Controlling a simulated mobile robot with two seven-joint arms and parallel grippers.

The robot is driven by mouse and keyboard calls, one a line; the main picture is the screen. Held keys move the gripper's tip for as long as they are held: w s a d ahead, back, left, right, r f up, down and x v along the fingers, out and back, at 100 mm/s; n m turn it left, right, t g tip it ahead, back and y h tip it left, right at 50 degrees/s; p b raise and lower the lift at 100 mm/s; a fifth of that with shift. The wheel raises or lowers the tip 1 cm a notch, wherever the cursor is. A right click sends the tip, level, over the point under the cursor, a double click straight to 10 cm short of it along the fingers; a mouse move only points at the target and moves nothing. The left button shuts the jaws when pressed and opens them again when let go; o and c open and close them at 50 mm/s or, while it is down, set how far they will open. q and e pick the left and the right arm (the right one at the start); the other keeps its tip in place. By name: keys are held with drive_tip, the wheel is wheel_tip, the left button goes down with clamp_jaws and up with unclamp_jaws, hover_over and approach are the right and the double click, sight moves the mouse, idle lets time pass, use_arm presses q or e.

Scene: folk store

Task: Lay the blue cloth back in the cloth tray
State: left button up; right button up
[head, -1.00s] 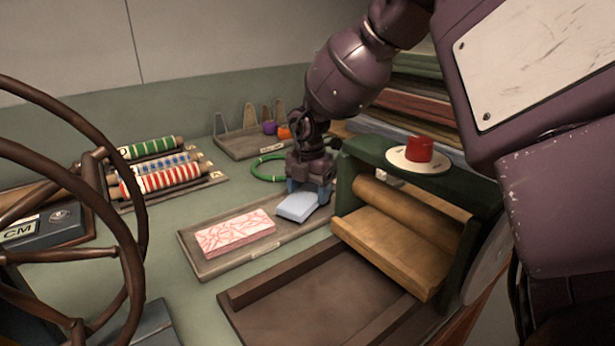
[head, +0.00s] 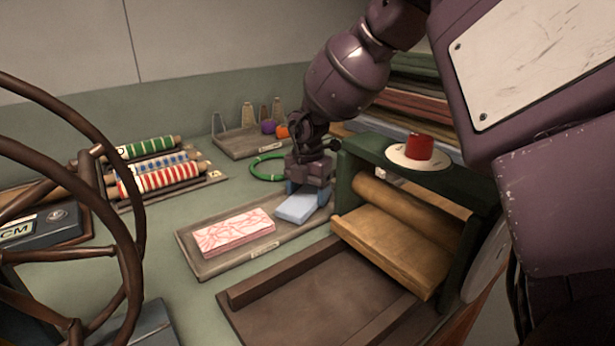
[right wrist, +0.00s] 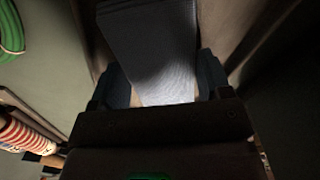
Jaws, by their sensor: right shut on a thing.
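The blue cloth (head: 296,208) is a folded pale-blue block at the right end of the cloth tray (head: 208,268), a shallow brown tray with a label on its front. My right gripper (head: 308,190) is shut on the blue cloth from above. In the right wrist view the cloth (right wrist: 155,45) runs between the two fingers. The cloth is at or just above the tray floor; I cannot tell if it touches. A folded pink patterned cloth (head: 232,230) lies in the left part of the tray. My left gripper is not in view.
A green ring (head: 267,167) lies behind the tray. Striped rolls (head: 160,180) are at back left. A spoked wheel (head: 130,230) stands at front left.

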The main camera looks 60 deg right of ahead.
sight(308, 194)
drive_tip(key=shift+f, duration=0.25)
drive_tip(key=o, duration=1.1)
drive_tip(key=shift+c, duration=0.2)
wheel_tip(308, 194, up, 11)
drive_tip(key=p, duration=0.2)
